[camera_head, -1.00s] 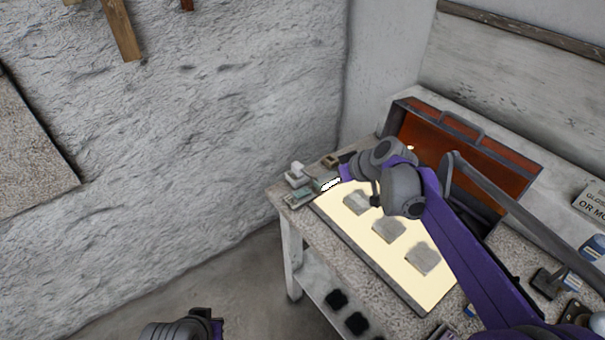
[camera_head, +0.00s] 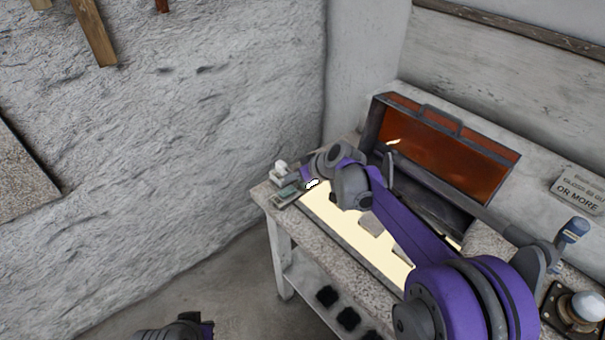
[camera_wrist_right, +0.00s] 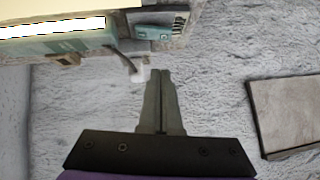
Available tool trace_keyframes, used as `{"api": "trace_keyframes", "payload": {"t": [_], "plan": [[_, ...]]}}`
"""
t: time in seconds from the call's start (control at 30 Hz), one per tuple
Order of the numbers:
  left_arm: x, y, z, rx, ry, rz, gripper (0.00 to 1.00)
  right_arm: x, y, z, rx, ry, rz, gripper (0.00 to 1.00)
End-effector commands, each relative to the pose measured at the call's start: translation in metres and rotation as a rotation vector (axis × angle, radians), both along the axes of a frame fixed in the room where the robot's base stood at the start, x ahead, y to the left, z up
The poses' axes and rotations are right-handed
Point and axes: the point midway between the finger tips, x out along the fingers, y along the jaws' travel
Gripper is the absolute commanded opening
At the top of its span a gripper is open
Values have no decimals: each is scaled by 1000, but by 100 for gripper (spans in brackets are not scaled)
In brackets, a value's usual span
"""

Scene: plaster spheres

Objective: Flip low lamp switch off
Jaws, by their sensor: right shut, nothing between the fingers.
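A glowing pale-yellow light panel (camera_head: 350,232) lies on the worktable, partly covered by my right arm. A small teal box (camera_head: 287,194) sits at the table's left corner, beside the panel. In the right wrist view a teal box (camera_wrist_right: 158,32) with small dark details shows at the top; I cannot tell which detail is a switch. A bright lit strip (camera_wrist_right: 50,28) is at upper left. My right gripper (camera_wrist_right: 167,72) is shut and empty, its tips just below the teal box in that view, with no clear contact. My left gripper (camera_head: 195,322) is at the bottom edge, its jaws unclear.
A small white object (camera_head: 279,172) stands behind the teal box. An open orange-lined case (camera_head: 445,150) is at the table's back. A rough plaster wall (camera_head: 190,120) rises left of the table. Floor (camera_head: 215,285) before the wall is clear. A sign (camera_head: 578,190) stands at right.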

Motion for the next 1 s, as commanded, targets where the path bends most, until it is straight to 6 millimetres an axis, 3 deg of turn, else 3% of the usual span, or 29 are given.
{"api": "trace_keyframes", "payload": {"t": [0.07,0.3,1.0], "plan": [[0,0,0,0,0,0,0,9,9,-12,0,0,1,0],[0,0,-1,0,1,0,0,4,12,-43,0,0,0,0],[-2,0,-7,0,3,0,0,1,16,-57,-75,-51,-1,0]]}}
